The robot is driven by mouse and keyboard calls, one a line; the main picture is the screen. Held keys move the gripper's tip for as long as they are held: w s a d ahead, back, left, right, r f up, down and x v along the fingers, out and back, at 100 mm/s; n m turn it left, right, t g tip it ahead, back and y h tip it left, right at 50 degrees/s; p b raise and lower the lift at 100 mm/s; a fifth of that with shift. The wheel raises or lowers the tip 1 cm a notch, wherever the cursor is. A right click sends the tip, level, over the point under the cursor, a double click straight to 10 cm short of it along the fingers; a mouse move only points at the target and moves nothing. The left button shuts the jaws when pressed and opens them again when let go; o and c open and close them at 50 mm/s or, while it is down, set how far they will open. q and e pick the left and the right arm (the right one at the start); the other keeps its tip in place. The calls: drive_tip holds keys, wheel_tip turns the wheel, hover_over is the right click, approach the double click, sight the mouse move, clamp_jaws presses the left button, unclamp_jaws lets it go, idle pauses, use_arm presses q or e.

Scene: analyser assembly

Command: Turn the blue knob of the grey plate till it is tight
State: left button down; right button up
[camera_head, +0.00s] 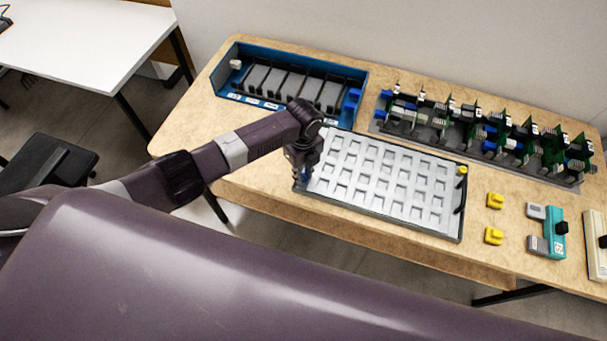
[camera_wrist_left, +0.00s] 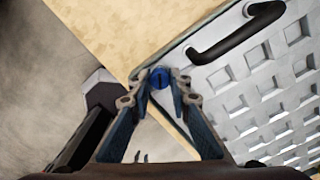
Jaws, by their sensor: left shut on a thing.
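The grey plate (camera_head: 385,182) with rows of square pockets lies on the wooden table in the head view. It also shows in the left wrist view (camera_wrist_left: 250,80), with a black handle (camera_wrist_left: 237,35) near its edge. The blue knob (camera_wrist_left: 159,77) is at the plate's corner in the left wrist view. My left gripper (camera_wrist_left: 157,88) is shut on the blue knob, with one fingertip on each side of it. In the head view my left gripper (camera_head: 303,176) is at the plate's left end and hides the knob. My right gripper is not in view.
A blue box (camera_head: 290,83) with black dividers stands behind the plate. A row of green circuit boards (camera_head: 480,130) is at the back right. Two yellow pieces (camera_head: 494,201) and a teal device (camera_head: 553,232) lie to the right. A yellow knob (camera_head: 462,170) is at the plate's right end.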

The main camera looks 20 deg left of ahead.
use_arm(q)
drive_tip(key=m, duration=0.2)
drive_tip(key=m+b, duration=0.1)
drive_tip(key=shift+w+m, duration=0.2)
drive_tip(key=shift+m, duration=0.2)
drive_tip(key=m+b, duration=0.1)
drive_tip(key=m, duration=0.2)
drive_tip(key=shift+r+m+b, duration=0.1)
drive_tip(key=shift+m+b, duration=0.2)
drive_tip(key=shift+b, duration=0.05)
drive_tip(key=m+b, duration=0.1)
drive_tip(key=m, duration=0.2)
drive_tip(key=shift+m+b, duration=0.3)
drive_tip(key=m+b, duration=0.1)
drive_tip(key=m, duration=0.2)
drive_tip(key=shift+w+m+b, duration=0.1)
drive_tip(key=shift+m+b, duration=0.2)
drive_tip(key=shift+b, duration=0.05)
drive_tip(key=shift+m+b, duration=0.3)
drive_tip(key=shift+m, duration=0.1)
drive_tip(key=m+b, duration=0.2)
drive_tip(key=b, duration=0.1)
drive_tip(key=shift+m+b, duration=1.1)
drive_tip(key=shift+b, duration=0.45)
drive_tip(key=shift+r, duration=0.1)
